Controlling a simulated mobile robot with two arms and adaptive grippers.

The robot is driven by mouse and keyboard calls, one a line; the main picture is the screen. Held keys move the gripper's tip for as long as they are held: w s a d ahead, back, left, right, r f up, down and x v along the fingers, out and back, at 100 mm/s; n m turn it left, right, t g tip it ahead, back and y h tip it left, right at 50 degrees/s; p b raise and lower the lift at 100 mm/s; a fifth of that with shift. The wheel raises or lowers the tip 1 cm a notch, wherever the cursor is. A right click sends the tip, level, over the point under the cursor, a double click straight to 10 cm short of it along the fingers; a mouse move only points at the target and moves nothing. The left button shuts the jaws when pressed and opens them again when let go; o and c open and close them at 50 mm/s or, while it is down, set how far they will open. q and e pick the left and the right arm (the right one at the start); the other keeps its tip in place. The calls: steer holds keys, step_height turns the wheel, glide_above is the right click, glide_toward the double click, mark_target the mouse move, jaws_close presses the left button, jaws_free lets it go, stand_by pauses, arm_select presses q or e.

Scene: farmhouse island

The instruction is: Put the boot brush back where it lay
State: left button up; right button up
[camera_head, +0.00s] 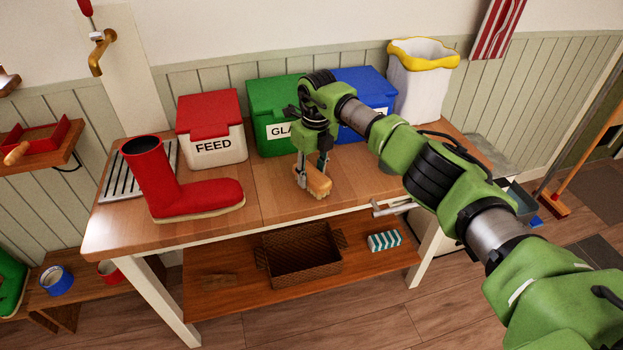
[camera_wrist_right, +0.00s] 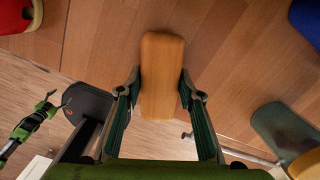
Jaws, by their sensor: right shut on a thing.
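The boot brush (camera_head: 318,181), a tan wooden block with pale bristles below, is held between the fingers of my right gripper (camera_head: 312,174). In the right wrist view the brush (camera_wrist_right: 162,75) lies lengthwise between the two fingers. It is over the wooden bench top (camera_head: 275,205), right of the red boot (camera_head: 185,195). I cannot tell whether its bristles touch the wood. My left gripper is outside the head view; it shows small at the left of the right wrist view (camera_wrist_right: 48,108), its fingers too small to judge.
A white feed bin with red lid (camera_head: 212,130), a green-lidded bin (camera_head: 272,110), a blue bin (camera_head: 365,95) and a white sack (camera_head: 422,85) line the back. A metal rack (camera_head: 120,178) lies behind the boot. The lower shelf holds a wicker basket (camera_head: 300,258) and a striped sponge (camera_head: 384,240).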

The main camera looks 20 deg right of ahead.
mark_target(314, 174)
steer(key=shift+f, duration=0.1)
steer(key=o, duration=1.1)
steer(key=shift+c, duration=0.2)
steer(key=shift+r, duration=0.35)
step_height(314, 174, up, 12)
steer(key=s+b, duration=0.1)
steer(key=shift+d+f, duration=0.2)
